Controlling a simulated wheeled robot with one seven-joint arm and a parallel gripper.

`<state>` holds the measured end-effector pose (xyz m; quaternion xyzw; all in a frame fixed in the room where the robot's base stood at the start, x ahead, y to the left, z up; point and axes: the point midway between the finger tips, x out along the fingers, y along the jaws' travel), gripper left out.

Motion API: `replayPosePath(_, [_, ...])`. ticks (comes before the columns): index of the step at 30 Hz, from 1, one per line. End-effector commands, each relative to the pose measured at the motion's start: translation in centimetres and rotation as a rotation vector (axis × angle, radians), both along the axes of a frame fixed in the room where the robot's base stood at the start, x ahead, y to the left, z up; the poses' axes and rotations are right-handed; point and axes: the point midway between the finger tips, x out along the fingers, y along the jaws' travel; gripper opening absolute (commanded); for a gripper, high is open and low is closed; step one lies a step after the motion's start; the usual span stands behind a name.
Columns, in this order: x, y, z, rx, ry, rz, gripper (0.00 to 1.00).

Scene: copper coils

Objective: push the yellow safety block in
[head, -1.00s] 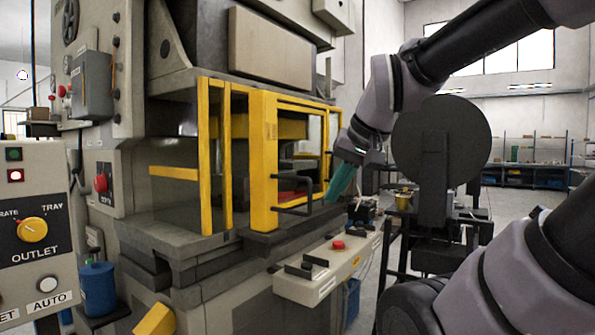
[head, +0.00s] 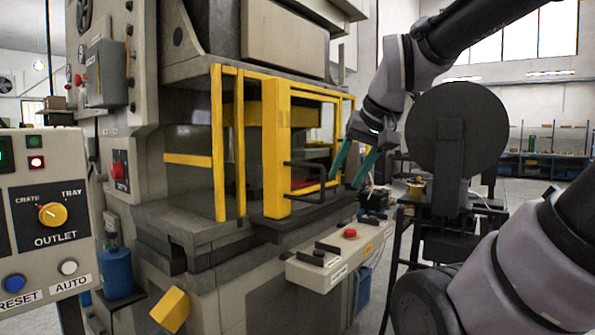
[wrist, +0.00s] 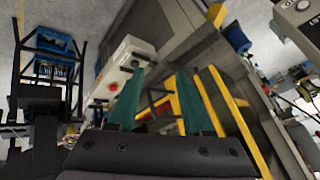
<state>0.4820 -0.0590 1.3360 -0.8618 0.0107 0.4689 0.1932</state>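The yellow safety block (head: 171,309) juts out, tilted, low on the press's front near the left corner in the head view. It also shows at the top of the wrist view (wrist: 217,13). My gripper (head: 345,184) has two green fingers spread apart with nothing between them. It is up by the right end of the yellow guard, well to the right of and above the block. In the wrist view the open fingers (wrist: 160,75) point toward the press front, with the block beyond them. Whether the block can slide inward is not visible.
The yellow guard frame (head: 276,155) with a black handle (head: 305,180) stands on the press. A two-hand console with a red button (head: 350,233) juts out below it. A control panel (head: 47,215) and a blue canister (head: 117,273) are at the left.

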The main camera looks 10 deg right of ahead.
Motion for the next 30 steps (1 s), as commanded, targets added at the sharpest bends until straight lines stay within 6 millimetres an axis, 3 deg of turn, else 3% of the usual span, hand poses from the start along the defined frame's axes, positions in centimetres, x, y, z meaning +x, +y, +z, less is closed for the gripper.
replayPosePath(8, [10.7, -1.7, 2.9, -0.191, 0.065, 0.285, 0.49])
replayPosePath(12, [16.7, -3.1, 2.9, -0.271, 0.089, 0.456, 0.49])
replayPosePath(16, [21.1, -4.5, 2.2, -0.317, 0.100, 0.587, 0.49])
replayPosePath(21, [24.0, -5.5, 1.4, -0.348, 0.103, 0.686, 0.49])
replayPosePath(26, [24.8, -5.6, 0.6, -0.354, 0.104, 0.709, 0.49])
replayPosePath(30, [25.4, -5.2, -1.3, -0.354, 0.105, 0.709, 0.49])
